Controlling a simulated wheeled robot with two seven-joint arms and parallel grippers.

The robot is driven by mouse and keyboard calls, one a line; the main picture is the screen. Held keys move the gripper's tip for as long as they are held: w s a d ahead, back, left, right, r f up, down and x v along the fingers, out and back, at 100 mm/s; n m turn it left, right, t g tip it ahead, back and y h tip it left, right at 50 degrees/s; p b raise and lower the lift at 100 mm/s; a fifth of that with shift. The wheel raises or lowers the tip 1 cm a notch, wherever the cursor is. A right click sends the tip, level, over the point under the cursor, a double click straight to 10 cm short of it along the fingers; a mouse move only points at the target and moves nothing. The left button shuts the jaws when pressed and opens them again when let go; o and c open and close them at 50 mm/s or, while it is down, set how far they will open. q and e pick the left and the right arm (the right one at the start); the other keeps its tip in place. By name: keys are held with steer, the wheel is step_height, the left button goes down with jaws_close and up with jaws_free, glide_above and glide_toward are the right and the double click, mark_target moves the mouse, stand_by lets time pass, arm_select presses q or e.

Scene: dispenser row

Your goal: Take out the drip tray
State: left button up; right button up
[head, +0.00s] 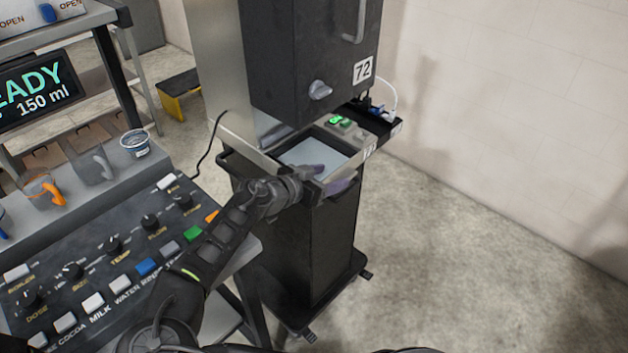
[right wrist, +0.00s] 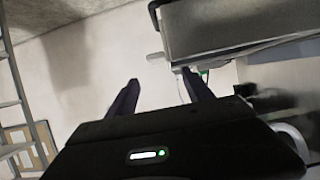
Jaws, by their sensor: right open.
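A black dispenser unit (head: 312,50) labelled 72 stands on a dark cart. Below it, a pale grey-blue flat surface in a dark rim, which looks like the drip tray (head: 312,155), sits in the top of the cart. My right gripper (head: 327,179) is open at the front edge of that rim, its fingers covering part of it. I cannot tell whether the fingers touch the rim. In the right wrist view my gripper (right wrist: 163,92) has its two fingers apart with nothing clearly held between them. My left gripper is not in view.
A control panel (head: 110,262) with knobs and coloured buttons lies at left, with cups (head: 135,143) behind it. A small box with a green light (head: 336,120) and cables (head: 388,95) sit at the cart's right back. Floor to the right is clear.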

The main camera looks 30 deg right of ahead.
mark_target(350, 170)
steer(key=shift+a, duration=0.2)
steer(key=shift+d, duration=0.1)
steer(key=shift+w+d+f+p, duration=0.2)
steer(key=shift+d+f+p, duration=0.1)
steer(key=shift+d, duration=0.25)
steer(key=p+x, duration=0.1)
steer(key=x, duration=0.5)
steer(key=shift+w+d+f+p, duration=0.1)
steer(key=shift+d+p, duration=0.1)
steer(key=shift+p, duration=0.2)
jaws_close()
stand_by(0.5)
